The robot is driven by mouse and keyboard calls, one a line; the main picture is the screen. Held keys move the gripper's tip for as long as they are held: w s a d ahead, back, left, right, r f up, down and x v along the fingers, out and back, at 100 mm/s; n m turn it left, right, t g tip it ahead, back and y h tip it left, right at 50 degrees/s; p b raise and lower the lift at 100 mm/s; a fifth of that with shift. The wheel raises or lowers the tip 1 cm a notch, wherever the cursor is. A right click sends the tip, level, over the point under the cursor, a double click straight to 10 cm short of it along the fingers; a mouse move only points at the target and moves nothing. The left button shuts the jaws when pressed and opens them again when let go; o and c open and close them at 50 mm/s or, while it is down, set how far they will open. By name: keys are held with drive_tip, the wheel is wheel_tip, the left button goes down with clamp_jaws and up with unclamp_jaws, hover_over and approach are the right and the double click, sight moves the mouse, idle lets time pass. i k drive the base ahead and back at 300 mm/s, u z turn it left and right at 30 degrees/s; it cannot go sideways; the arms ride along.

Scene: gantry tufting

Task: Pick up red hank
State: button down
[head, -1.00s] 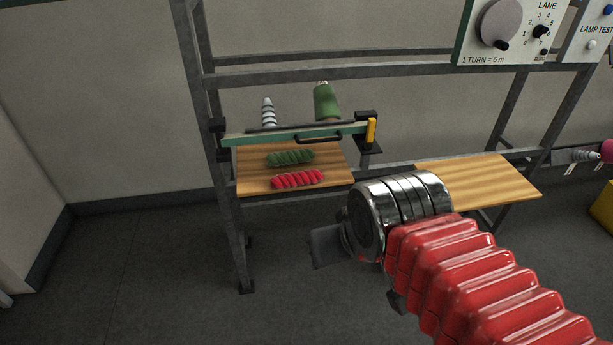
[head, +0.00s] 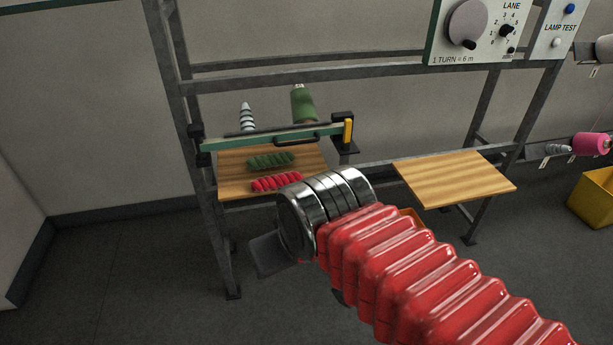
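The red hank (head: 277,183) lies on the left wooden board (head: 232,187), near its front edge, just in front of the green hank (head: 270,161). My arm comes in from the lower right with a red ribbed sleeve and a shiny metal wrist. My gripper (head: 276,257) is below and in front of the left board in the picture. Only a dark plate of it shows at the lower left of the wrist; the rest is hidden by the wrist, so its opening does not show.
A green bar (head: 268,140) with a black handle and yellow end crosses behind the hanks. A green cone (head: 303,105) and a grey ribbed cone (head: 246,116) stand behind it. The right board (head: 455,179) is bare. A yellow bin (head: 594,197) stands at far right.

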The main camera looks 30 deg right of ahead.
sight(267, 183)
drive_tip(key=z, duration=0.05)
drive_tip(key=i, duration=1)
drive_tip(key=u, duration=0.05)
